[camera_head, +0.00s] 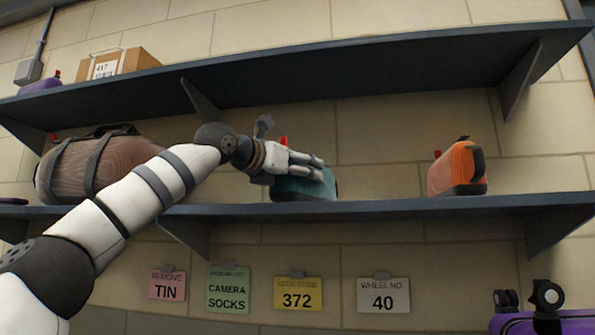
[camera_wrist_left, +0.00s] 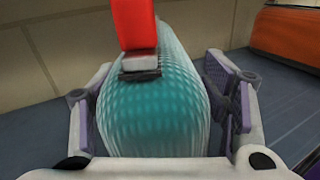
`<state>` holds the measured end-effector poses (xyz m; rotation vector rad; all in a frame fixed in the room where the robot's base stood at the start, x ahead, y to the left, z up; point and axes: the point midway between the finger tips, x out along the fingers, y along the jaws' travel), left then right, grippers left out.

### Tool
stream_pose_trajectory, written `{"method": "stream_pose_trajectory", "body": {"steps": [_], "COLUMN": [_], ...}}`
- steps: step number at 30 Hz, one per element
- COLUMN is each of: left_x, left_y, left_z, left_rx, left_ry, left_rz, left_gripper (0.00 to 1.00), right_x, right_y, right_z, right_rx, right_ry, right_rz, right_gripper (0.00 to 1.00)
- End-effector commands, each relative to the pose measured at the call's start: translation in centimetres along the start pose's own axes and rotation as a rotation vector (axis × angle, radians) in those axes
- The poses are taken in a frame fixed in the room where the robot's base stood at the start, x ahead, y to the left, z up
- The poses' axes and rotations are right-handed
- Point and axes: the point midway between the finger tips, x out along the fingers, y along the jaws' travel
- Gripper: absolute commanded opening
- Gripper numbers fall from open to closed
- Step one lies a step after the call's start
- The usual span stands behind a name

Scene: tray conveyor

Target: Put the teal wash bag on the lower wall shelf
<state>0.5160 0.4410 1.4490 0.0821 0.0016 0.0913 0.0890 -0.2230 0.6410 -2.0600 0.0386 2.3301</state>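The teal wash bag (camera_head: 303,190) appears to rest on the lower wall shelf (camera_head: 370,207), partly hidden behind my left gripper (camera_head: 316,168). In the left wrist view the teal wash bag (camera_wrist_left: 155,115) stands between the spread fingers of my left gripper (camera_wrist_left: 160,105). Its red tab (camera_wrist_left: 136,22) points up toward the camera. The right finger's inner pad shows with a small gap beside the bag; the left pad is very close to it. My right gripper is not in view.
On the lower shelf, a brown strapped bag (camera_head: 65,178) lies left and an orange case (camera_head: 457,168) stands right, with free room between it and the teal bag. The upper shelf (camera_head: 330,75) overhangs. A purple item with dark wheels (camera_head: 575,325) is at lower right.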

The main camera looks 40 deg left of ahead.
Motion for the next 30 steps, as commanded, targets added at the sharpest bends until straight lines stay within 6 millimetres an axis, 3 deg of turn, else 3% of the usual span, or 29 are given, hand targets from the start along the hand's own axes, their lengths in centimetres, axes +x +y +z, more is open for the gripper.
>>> {"method": "stream_pose_trajectory", "body": {"steps": [11, 24, 30], "left_x": [-0.4, -9.6, -11.8], "left_y": [0.0, 0.0, 0.0], "left_z": [0.2, 0.1, 0.1], "left_rx": [0.0, -0.001, 0.0], "left_ry": [0.0, -0.002, 0.001], "left_rz": [-0.001, -0.002, 0.0], "left_gripper": [0.74, 0.74, 0.74], "right_x": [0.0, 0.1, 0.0], "right_y": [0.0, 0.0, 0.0], "right_z": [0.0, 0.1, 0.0], "right_rx": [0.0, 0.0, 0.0], "right_ry": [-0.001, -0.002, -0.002], "right_rz": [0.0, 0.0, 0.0], "right_gripper": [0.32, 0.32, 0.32]}}
